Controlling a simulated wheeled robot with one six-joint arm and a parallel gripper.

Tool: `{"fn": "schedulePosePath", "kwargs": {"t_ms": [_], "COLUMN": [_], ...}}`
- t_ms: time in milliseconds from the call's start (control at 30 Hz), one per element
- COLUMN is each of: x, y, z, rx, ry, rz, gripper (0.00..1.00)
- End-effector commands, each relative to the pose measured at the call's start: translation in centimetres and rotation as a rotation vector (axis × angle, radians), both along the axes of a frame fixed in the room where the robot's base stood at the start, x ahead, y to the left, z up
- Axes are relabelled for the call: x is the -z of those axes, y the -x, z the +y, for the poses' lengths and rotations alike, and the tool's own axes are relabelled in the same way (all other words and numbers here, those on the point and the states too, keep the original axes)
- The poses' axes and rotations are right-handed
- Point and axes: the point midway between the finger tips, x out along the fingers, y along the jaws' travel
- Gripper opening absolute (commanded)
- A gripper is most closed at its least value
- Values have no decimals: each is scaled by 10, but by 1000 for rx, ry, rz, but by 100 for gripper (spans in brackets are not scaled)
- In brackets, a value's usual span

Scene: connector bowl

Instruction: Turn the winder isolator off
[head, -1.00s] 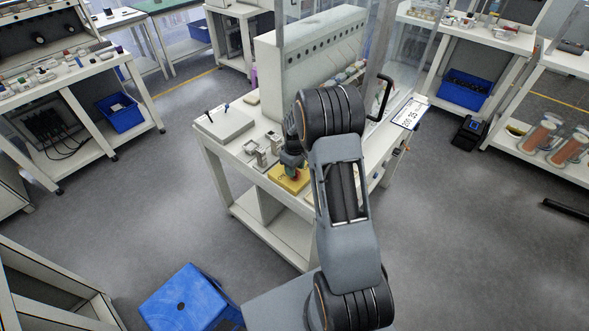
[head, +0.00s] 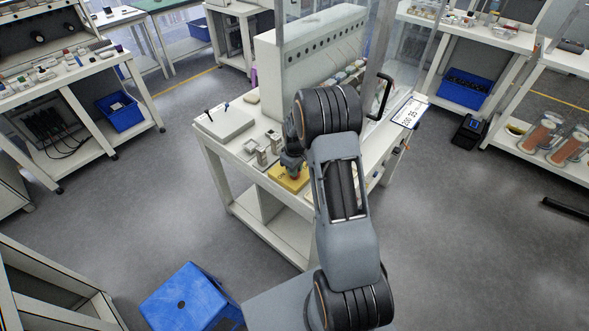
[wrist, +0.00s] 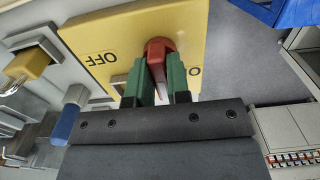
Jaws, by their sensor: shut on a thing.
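The winder isolator is a yellow plate (wrist: 100,32) with a red handle (wrist: 157,48) in the wrist view. The word OFF reads upside down to the left of the handle. Another label at its right is mostly hidden by a finger. My gripper (wrist: 157,76) has its green fingers on both sides of the red handle, shut on it. The handle's near part is hidden between the fingers. In the head view the yellow plate (head: 283,182) lies at the front edge of the white bench, with my gripper (head: 294,172) right over it.
In the wrist view a yellow-bodied part (wrist: 27,63) and a blue-tipped part (wrist: 66,122) stand left of the plate. Small metal fixtures (head: 262,155) and a grey box (head: 225,122) sit on the bench (head: 205,150).

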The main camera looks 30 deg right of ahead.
Motion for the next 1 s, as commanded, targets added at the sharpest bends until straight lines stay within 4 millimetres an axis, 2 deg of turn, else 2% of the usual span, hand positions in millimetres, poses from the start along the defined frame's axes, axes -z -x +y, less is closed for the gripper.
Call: {"fn": "schedulePosePath", "kwargs": {"t_ms": [267, 433, 1000], "x": [0, 1, 2], "y": [0, 0, 0], "z": [0, 0, 0], "rx": [25, 106, 627], "ry": [0, 0, 0], "rz": [0, -1, -1], "gripper": [0, 0, 0]}}
